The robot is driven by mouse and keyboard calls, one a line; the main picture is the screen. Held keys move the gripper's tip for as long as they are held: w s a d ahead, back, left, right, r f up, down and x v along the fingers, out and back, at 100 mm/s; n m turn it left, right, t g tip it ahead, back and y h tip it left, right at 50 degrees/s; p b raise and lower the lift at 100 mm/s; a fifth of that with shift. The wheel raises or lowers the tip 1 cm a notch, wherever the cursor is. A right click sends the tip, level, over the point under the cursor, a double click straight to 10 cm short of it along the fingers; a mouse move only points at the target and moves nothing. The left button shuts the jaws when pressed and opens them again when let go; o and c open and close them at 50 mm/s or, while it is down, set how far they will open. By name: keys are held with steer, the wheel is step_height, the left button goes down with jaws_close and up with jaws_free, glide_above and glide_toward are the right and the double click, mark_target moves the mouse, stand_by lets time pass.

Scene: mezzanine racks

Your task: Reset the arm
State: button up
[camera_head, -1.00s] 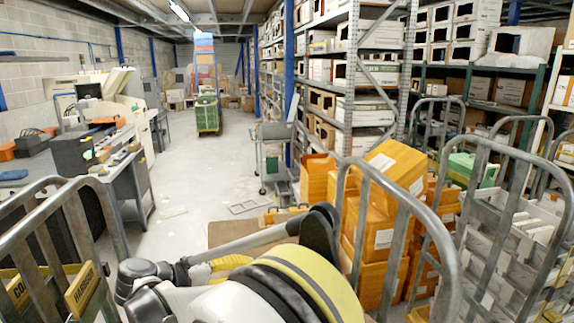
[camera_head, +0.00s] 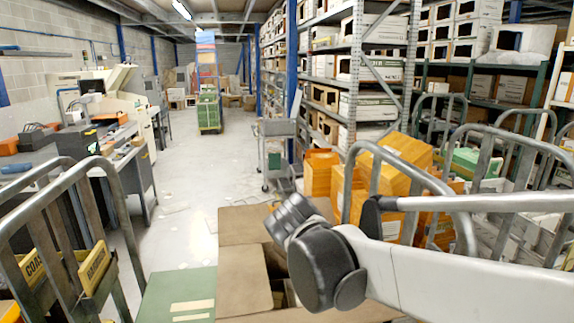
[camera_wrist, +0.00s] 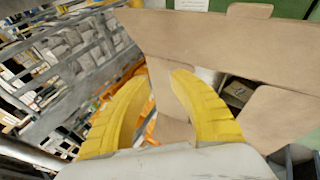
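My arm (camera_head: 400,265) reaches in from the right edge of the head view, with a dark grey joint near the bottom middle. My gripper (camera_wrist: 160,75) shows in the wrist view as two curved yellow fingers. Their tips stand apart and nothing is held between them. The gripper itself does not show in the head view. Behind the fingers, the brown flaps of an open cardboard box (camera_wrist: 225,40) are seen.
The open cardboard box (camera_head: 240,265) lies below and left of my arm, beside a green box (camera_head: 178,290). Orange boxes (camera_head: 317,175) and metal cart rails (camera_head: 465,235) stand on the right. Another railed cart (camera_head: 118,195) is on the left.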

steer(key=s+d+f+m+t+y+b, duration=0.1)
steer(key=s+d+f+m+y+b, duration=0.1)
steer(key=s, duration=0.6)
steer(key=s+d+f+m+t+y+b, duration=0.1)
steer(key=s+d+f+m+y+b, duration=0.1)
steer(key=s+d+f, duration=0.3)
steer(key=s+f+y, duration=0.1)
steer(key=s, duration=0.2)
steer(key=shift+f, duration=0.3)
